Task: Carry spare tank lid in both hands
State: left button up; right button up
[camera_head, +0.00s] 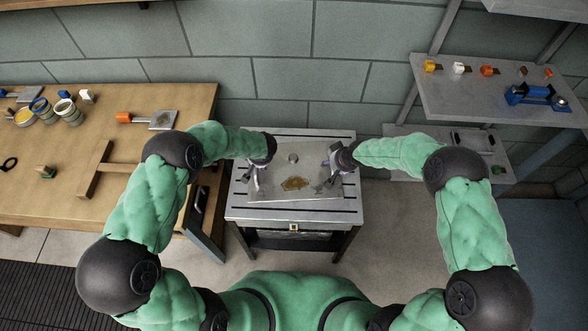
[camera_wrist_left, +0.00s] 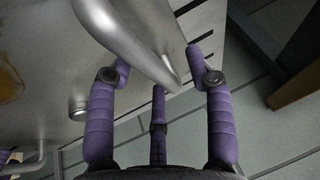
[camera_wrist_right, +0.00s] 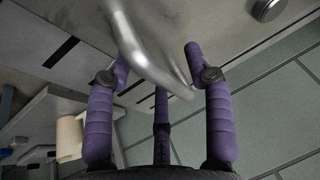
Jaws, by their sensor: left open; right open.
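The spare tank lid (camera_head: 282,172), a flat grey metal plate with a small round knob and a brown stain, lies on a slotted metal stand (camera_head: 237,213). My left gripper (camera_head: 257,181) is at the lid's left side and my right gripper (camera_head: 335,171) at its right side. In the left wrist view a shiny bar handle (camera_wrist_left: 130,35) runs between the spread purple fingers. In the right wrist view another bar handle (camera_wrist_right: 150,52) lies between the spread fingers. Both grippers are open; I cannot tell whether any finger touches a handle.
A wooden workbench (camera_head: 50,200) with jars and tools stands left. A dark panel (camera_head: 200,238) leans out between bench and stand. At right is a grey shelf (camera_head: 460,100) with small coloured items and a blue tool, above a lower shelf. The floor in front is clear.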

pick_arm(q)
grip_shut()
pick_arm(e)
grip_shut()
jog(key=shift+w+r, duration=0.1)
jog(key=shift+w, duration=0.05)
pick_arm(q)
jog(key=shift+w+a+r, duration=0.1)
pick_arm(e)
jog(key=shift+r, duration=0.1)
pick_arm(q)
jog(key=shift+r, duration=0.15)
pick_arm(e)
jog(key=shift+r, duration=0.1)
